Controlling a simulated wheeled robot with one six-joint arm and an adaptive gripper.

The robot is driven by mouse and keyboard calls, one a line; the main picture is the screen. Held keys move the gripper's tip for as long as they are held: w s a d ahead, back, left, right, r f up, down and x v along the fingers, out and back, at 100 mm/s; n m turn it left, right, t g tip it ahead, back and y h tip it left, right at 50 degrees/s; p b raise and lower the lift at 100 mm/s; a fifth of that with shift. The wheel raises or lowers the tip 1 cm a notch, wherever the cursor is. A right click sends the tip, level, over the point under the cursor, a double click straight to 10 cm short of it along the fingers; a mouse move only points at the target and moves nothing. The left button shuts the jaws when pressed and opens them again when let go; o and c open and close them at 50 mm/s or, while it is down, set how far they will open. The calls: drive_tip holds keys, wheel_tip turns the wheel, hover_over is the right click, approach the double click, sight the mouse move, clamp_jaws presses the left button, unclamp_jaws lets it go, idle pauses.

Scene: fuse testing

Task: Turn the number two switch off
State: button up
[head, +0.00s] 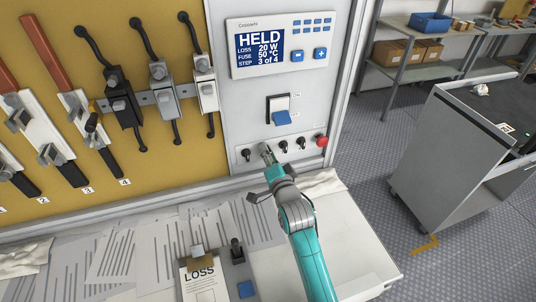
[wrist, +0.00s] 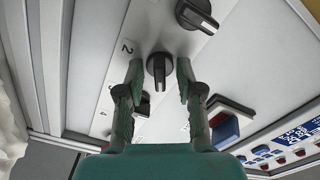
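The number two switch is a black rotary knob (wrist: 158,70) beside a printed "2" in the wrist view. Its raised grip bar runs roughly up and down in that picture. My gripper (wrist: 160,78) is open, with one finger on each side of this knob and small gaps visible on both sides. In the head view my gripper (head: 266,153) is at the lower panel, over the second knob from the left, and mostly hides it. Whether a finger touches the knob cannot be told.
Another black knob (head: 247,155) sits just left, and two more knobs, one of them here (head: 283,145), and a red button (head: 321,140) sit right. A blue-and-white rocker switch (head: 281,112) is above. The display (head: 257,48) reads HELD. A clipboard (head: 204,280) lies on the bench below.

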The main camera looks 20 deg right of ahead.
drive_tip(key=shift+c, duration=0.2)
clamp_jaws()
drive_tip(key=shift+n, duration=0.4)
drive_tip(key=n, duration=1)
drive_tip(key=shift+n, duration=0.7)
drive_tip(key=shift+o, duration=0.2)
unclamp_jaws()
